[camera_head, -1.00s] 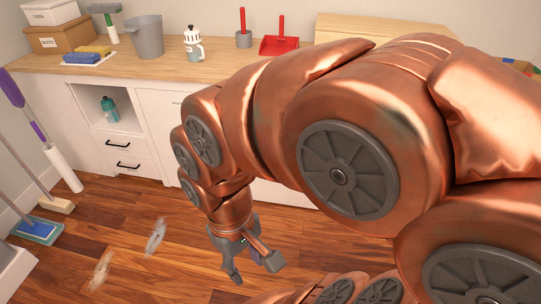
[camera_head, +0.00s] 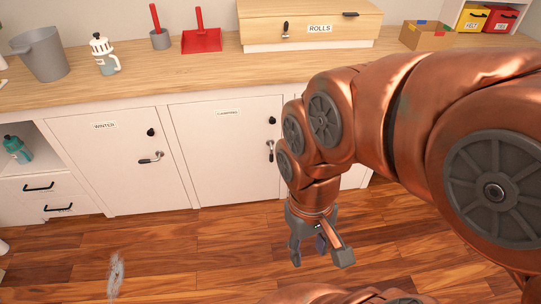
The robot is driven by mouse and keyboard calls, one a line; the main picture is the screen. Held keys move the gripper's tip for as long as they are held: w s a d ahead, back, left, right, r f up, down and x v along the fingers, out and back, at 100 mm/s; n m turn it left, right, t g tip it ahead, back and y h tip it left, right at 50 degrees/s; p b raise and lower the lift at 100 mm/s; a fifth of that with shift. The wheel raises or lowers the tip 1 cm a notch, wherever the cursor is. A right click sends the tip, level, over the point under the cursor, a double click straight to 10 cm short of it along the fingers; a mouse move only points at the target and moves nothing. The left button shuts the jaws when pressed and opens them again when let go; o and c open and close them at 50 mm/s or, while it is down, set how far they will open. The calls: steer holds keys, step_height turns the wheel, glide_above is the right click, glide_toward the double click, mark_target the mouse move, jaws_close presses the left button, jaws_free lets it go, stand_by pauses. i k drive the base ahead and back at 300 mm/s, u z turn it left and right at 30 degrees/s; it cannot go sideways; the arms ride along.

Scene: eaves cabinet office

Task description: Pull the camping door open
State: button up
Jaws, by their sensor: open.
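The camping door (camera_head: 228,150) is a white cabinet door with a small label at its top. It looks shut. Its lever handle (camera_head: 270,150) sits near its right edge and points downward, with a dark round knob (camera_head: 272,120) above it. My gripper (camera_head: 320,255) is open and empty. It hangs over the wooden floor, in front of and below the door's right side in the picture, apart from the handle. My arm hides the cabinet front to the right of the door.
The winter door (camera_head: 120,160), with a sideways lever, is left of the camping door. A grey smear (camera_head: 115,275) marks the floor. Floor before the doors is otherwise clear.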

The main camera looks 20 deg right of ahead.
mark_target(225, 151)
steer(key=u, duration=0.35)
steer(key=k, duration=0.55)
steer(key=u, duration=1.1)
steer(key=i, duration=1)
steer(key=z, duration=0.8)
steer(key=i, duration=0.45)
steer(key=z, duration=0.5)
